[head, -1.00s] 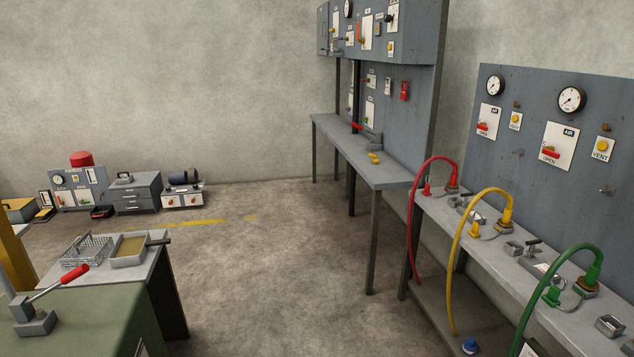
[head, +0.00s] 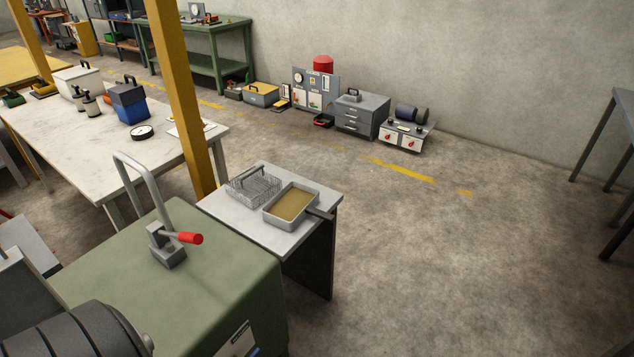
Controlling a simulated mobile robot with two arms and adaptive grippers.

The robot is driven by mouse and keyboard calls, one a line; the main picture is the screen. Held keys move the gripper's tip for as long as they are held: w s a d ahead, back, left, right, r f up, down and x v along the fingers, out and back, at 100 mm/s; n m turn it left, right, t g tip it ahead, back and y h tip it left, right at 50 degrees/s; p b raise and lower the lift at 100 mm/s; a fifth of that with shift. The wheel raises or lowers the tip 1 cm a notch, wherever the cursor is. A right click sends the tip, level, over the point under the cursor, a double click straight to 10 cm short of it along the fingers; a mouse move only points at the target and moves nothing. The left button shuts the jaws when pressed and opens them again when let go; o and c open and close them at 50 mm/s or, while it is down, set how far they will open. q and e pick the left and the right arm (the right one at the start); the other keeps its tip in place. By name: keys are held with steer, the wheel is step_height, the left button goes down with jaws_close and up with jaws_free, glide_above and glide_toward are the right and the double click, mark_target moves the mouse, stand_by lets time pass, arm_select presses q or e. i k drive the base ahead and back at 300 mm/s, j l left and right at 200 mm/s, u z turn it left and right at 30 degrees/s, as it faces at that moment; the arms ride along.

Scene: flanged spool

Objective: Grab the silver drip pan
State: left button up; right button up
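The silver drip pan (head: 291,222) is a shallow rectangular metal pan with a tan-brown inside. It sits on a small light-topped side table (head: 256,233) near the middle of the head view. A dark handle or bar (head: 321,214) sticks out at its right side. A wire basket (head: 252,187) stands just left of the pan, close to it. Neither of my grippers is in view.
A green machine cabinet (head: 215,285) with a red-tipped lever (head: 190,238) stands in front of the side table. A yellow post (head: 181,100) and a white workbench (head: 70,125) are behind left. Open concrete floor (head: 450,260) lies to the right.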

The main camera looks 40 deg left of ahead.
mark_target(288, 207)
steer(key=i+l+z, duration=0.1)
steer(key=i+z, duration=0.15)
steer(key=i, duration=0.5)
steer(key=i+z, duration=0.25)
steer(key=i, duration=0.45)
steer(key=i+j+z, duration=0.25)
steer(key=i, duration=0.5)
steer(key=i+u, duration=0.15)
steer(key=u, duration=0.3)
steer(key=i+u, duration=0.1)
steer(key=u, duration=0.35)
steer(key=i+l+u, duration=0.1)
steer(key=u, duration=0.35)
steer(key=i+l+u, duration=0.1)
steer(key=u, duration=0.4)
steer(key=k+l, duration=0.05)
steer(key=l, duration=0.05)
